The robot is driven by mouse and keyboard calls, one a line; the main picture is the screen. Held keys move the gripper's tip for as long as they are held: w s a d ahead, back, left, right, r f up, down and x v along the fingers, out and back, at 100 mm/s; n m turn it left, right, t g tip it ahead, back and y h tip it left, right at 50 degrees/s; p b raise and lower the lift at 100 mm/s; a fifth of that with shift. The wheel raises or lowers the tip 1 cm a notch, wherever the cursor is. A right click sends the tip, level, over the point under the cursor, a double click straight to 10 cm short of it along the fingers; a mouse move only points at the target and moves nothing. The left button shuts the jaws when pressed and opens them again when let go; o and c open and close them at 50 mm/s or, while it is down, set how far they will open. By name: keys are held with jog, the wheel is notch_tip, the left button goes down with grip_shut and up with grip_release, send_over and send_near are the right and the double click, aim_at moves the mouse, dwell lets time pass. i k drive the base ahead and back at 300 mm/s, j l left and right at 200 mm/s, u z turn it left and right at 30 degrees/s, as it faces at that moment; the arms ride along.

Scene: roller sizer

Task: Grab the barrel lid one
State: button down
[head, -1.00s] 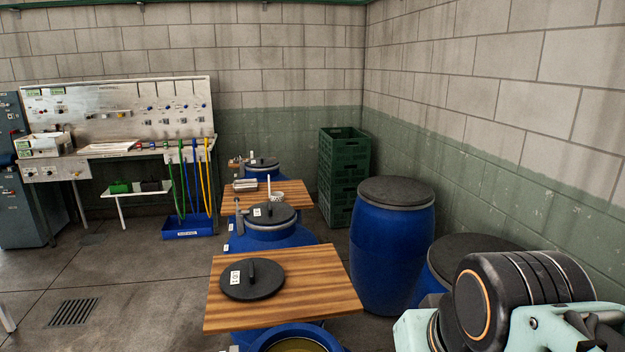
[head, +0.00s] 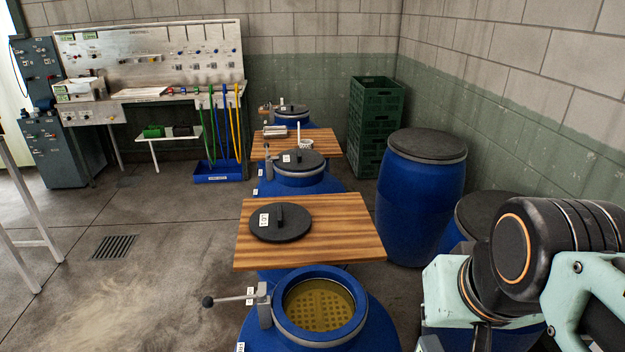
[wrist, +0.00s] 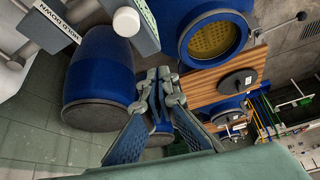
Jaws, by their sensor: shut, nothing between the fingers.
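A black round barrel lid (head: 280,223) with a raised handle and a white label lies flat on the near wooden board; the label is hard to read. It also shows in the wrist view (wrist: 236,82), right of my gripper. The open blue barrel (head: 320,305) stands in front of that board, with a yellowish perforated inside. A second labelled black lid (head: 299,160) sits on a blue barrel behind the board. My gripper (wrist: 158,88) is shut and empty in the wrist view, well apart from the lid. In the head view only my arm shows, at the right.
A lever (head: 235,299) sticks out left of the open barrel. A tall blue barrel (head: 421,200) and a lower one stand right of the boards, near my arm. Green crates (head: 374,125) are stacked behind. The floor at left is mostly clear.

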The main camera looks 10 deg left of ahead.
aim_at(275, 221)
jog(key=k+j, duration=0.2)
jog(key=j, duration=0.25)
jog(key=k+j+z, duration=0.1)
jog(key=k+j, duration=0.15)
jog(key=j, duration=0.2)
jog(key=k+j, duration=0.25)
jog(key=j, duration=0.15)
jog(key=j+z, duration=0.1)
jog(key=j, duration=0.3)
jog(key=k+j, duration=0.1)
jog(key=j, duration=0.3)
jog(key=i+j+z, duration=0.2)
jog(key=j, duration=0.55)
jog(key=j+z, duration=0.15)
jog(key=j, duration=0.65)
jog(key=i+j+z, duration=0.1)
jog(key=j, duration=0.25)
jog(key=i+j+z, duration=0.1)
jog(key=j, duration=0.3)
jog(key=i+j+z, duration=0.1)
jog(key=i+j, duration=0.45)
jog(key=j, duration=0.2)
jog(key=z, duration=0.05)
